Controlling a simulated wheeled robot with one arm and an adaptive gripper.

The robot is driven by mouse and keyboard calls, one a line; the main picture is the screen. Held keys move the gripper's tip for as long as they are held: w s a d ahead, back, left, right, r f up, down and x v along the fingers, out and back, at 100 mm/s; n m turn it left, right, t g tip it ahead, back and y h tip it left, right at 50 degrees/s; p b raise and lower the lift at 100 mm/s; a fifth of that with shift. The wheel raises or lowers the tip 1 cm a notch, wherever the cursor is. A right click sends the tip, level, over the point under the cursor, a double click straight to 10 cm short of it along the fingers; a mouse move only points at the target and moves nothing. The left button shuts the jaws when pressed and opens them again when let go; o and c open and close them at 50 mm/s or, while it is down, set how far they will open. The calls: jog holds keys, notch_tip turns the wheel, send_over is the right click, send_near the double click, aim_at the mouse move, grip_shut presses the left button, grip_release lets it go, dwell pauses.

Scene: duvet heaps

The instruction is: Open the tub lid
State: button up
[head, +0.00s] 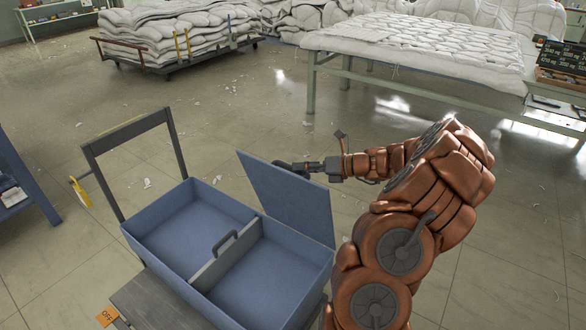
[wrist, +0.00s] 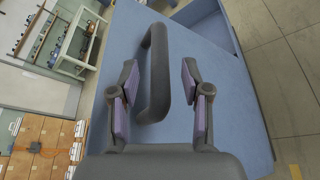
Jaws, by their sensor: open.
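The blue tub (head: 193,225) stands in front of me, with two empty-looking compartments and a grey divider (head: 228,252) with a dark handle. Its flat blue lid (head: 290,200) stands steeply raised along the tub's right back side, leaving the inside in view. My gripper (head: 285,167) is at the outer side of the lid near its upper edge, partly hidden by it. In the wrist view, the lid's dark loop handle (wrist: 158,65) lies between the open, purple-padded fingers of my gripper (wrist: 160,92). The pads look apart from the handle.
The tub rests on a grey cart (head: 150,300) with an upright frame (head: 128,133). Behind are a low trolley of folded duvets (head: 180,35) and a long table (head: 430,62) bearing a duvet. A blue shelf (head: 22,180) stands left. Tiled floor between is mostly open, with small scraps.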

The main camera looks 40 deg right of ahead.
jog(key=shift+x, duration=1.9)
grip_shut()
